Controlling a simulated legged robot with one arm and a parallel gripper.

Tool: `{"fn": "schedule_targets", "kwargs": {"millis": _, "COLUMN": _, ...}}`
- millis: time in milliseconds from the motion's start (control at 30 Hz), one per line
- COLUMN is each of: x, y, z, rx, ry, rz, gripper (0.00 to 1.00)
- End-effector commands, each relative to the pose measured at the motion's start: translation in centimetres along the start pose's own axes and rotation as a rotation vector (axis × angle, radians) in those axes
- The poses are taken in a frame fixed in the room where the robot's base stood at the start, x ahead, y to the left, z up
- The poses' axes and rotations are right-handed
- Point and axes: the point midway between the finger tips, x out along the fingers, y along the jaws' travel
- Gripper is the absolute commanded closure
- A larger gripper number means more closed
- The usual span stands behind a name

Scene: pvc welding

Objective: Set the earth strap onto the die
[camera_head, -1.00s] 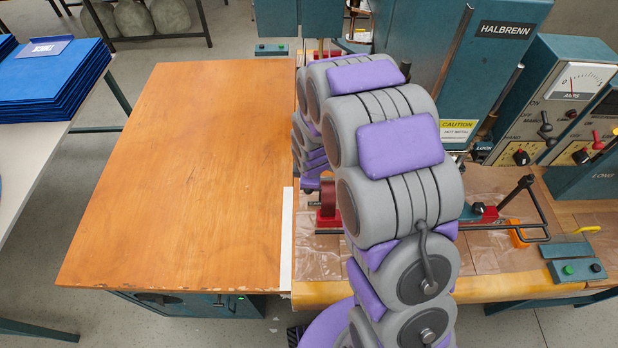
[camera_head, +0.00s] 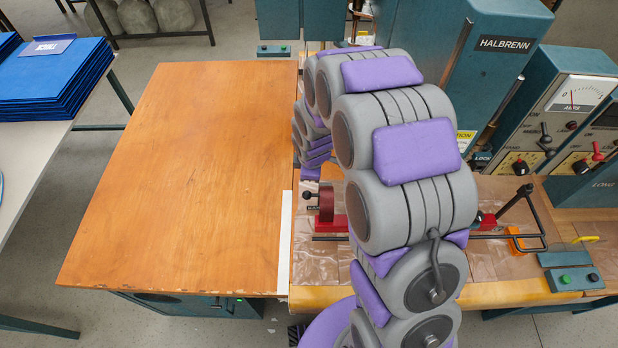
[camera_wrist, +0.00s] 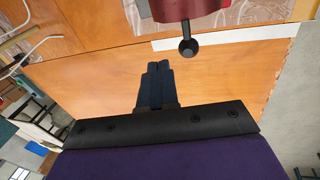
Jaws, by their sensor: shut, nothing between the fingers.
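My gripper shows in the wrist view with its dark fingers (camera_wrist: 156,80) together and nothing held. It hangs over the bare orange-brown table, short of a red fixture (camera_wrist: 188,6) with a black ball knob. A red fixture (camera_head: 327,207) also shows in the body view, left of my arm on the plastic-covered bench. My arm fills the middle of the body view and hides my gripper there and much of the press bed. I cannot pick out the earth strap or the die for sure.
The wooden table (camera_head: 185,170) is bare. The teal press (camera_head: 475,90) and gauge cabinet (camera_head: 570,105) stand at the right. A black bar frame (camera_head: 535,215), an orange piece (camera_head: 515,240) and a button box (camera_head: 578,281) lie on the bench. Blue sheets (camera_head: 55,80) are stacked at left.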

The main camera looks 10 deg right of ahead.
Motion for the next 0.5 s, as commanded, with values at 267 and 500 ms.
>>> {"fn": "schedule_targets", "kwargs": {"millis": 267, "x": -4.5, "y": -1.0, "z": -0.7, "rx": -0.002, "ry": -0.004, "rz": 0.008, "gripper": 1.0}}
{"fn": "schedule_targets", "kwargs": {"millis": 500, "x": -7.7, "y": -1.7, "z": -0.4, "rx": 0.001, "ry": -0.003, "rz": 0.005, "gripper": 1.0}}
